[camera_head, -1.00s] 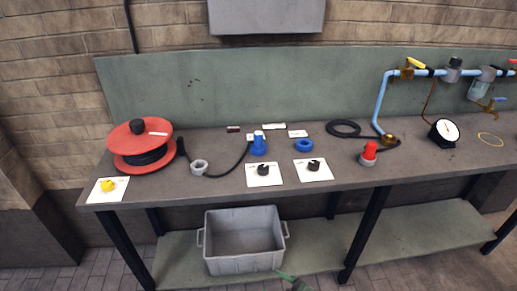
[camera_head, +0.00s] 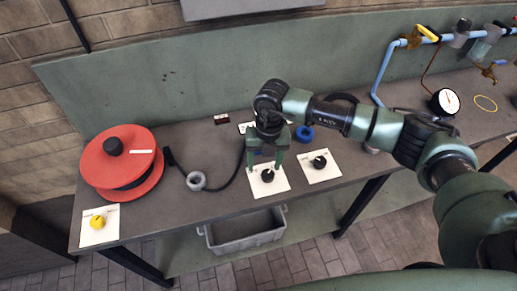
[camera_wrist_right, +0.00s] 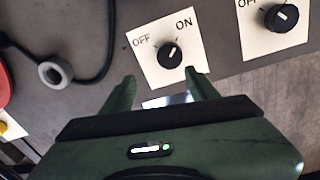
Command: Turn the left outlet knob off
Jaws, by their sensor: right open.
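The left outlet knob (camera_head: 267,175) is a black round knob on a white plate (camera_head: 278,187) on the bench. In the wrist view the knob (camera_wrist_right: 169,55) lies just beyond my fingertips, and its white pointer mark leans up and right, toward ON rather than OFF. My right gripper (camera_head: 264,168) is open and points down over the plate, its fingers to either side of the knob in the head view. In the wrist view the gripper (camera_wrist_right: 160,76) holds nothing. I cannot tell whether a finger touches the plate. My left gripper is not in view.
A second knob (camera_head: 320,162) on its own white plate stands close on the right. A red hose reel (camera_head: 99,166), a grey ring (camera_head: 196,181) and a yellow knob (camera_head: 98,222) are to the left. A blue ring (camera_head: 304,133) lies behind. A grey bin (camera_head: 245,231) is below.

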